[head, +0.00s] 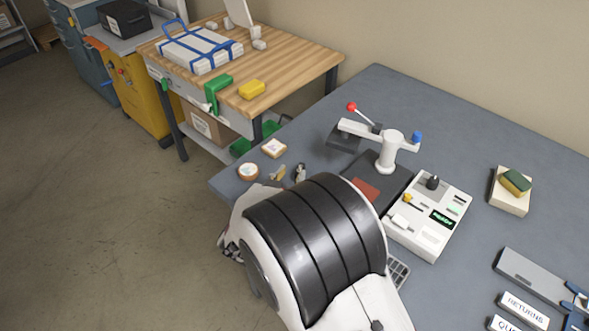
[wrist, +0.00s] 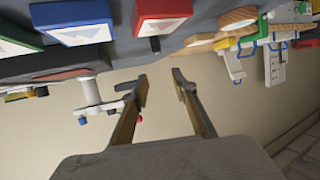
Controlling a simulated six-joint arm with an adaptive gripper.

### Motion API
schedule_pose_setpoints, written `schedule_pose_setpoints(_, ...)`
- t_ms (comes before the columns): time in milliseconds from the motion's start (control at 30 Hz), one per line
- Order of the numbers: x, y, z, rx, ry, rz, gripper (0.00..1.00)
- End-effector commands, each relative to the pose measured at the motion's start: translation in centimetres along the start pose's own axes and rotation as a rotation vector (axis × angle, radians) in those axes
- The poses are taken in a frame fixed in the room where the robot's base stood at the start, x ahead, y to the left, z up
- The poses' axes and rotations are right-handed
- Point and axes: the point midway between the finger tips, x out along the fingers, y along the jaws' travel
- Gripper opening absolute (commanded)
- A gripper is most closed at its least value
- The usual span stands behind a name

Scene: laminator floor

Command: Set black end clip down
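My gripper (wrist: 161,82) shows in the wrist view with its two fingers spread apart and nothing visible between them. In the head view my arm covers the gripper almost wholly. I cannot pick out a black end clip with certainty in either view. A small dark upright piece (head: 300,173) stands on the grey table just beyond my arm, beside a small tan piece (head: 278,173); both are too small to identify. The wrist view is upside down, with the table edge at the top and wall and floor beyond the fingers.
A white lever press (head: 386,150) and a white control box (head: 428,215) stand mid-table. A sponge block (head: 511,190) lies at right.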

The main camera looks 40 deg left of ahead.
Motion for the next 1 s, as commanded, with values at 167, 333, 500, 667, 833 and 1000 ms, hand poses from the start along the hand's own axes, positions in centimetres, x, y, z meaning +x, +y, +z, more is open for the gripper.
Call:
schedule_pose_setpoints(167,-2.1,-0.1,0.0,-0.001,-0.001,-0.002,0.27)
schedule_pose_setpoints(333,-3.1,0.0,0.0,0.000,0.000,-0.001,0.27)
schedule_pose_setpoints(500,-3.4,0.0,0.0,-0.001,0.000,0.000,0.27)
schedule_pose_setpoints(667,-3.3,0.0,0.0,-0.001,0.000,0.000,0.27)
schedule_pose_setpoints(833,-3.3,0.0,0.0,-0.001,0.000,0.000,0.27)
schedule_pose_setpoints(1000,-3.3,0.0,0.0,-0.001,0.000,0.000,0.27)
